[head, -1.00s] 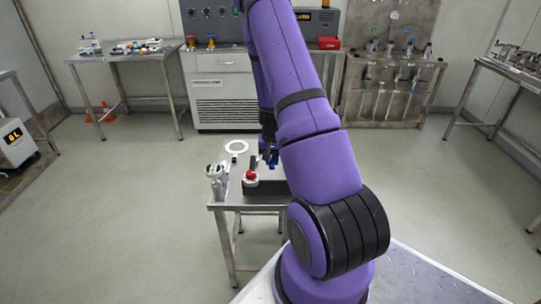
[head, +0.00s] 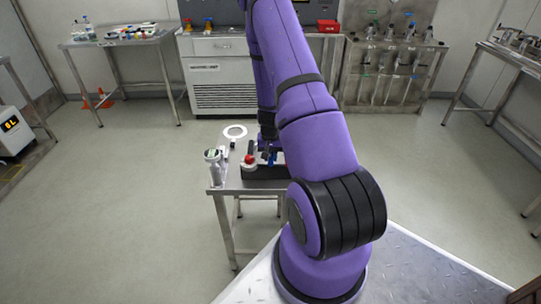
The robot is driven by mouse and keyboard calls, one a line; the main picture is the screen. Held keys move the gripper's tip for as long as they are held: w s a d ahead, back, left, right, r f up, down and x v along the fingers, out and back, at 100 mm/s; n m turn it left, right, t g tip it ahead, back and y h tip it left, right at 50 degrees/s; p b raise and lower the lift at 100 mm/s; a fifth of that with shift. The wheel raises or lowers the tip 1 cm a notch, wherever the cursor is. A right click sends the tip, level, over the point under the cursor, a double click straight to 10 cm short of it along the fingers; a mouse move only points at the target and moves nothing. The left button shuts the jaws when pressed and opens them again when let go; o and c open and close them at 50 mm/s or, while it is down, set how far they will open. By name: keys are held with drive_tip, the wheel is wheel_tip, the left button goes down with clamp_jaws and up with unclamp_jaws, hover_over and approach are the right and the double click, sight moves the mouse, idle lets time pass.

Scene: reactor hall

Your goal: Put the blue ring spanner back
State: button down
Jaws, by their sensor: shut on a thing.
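My gripper (head: 267,151) is at the small steel table in the middle, partly hidden by my purple arm. It is small and dark in the head view. A small blue piece (head: 271,158), which looks like part of the blue ring spanner, shows right at the fingertips, and the gripper is shut on it. Most of its length is hidden or too small to make out. It is low over a dark block (head: 262,173) on the table; I cannot tell whether it touches the block.
The steel table (head: 232,186) also bears a white ring (head: 235,131), a red-topped round piece (head: 249,160) and a silver gauge-like device (head: 214,165). Floor around the table is clear.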

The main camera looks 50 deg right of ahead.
drive_tip(key=shift+f, duration=0.1)
idle(0.7)
drive_tip(key=c, duration=0.9)
unclamp_jaws()
drive_tip(key=shift+r, duration=3)
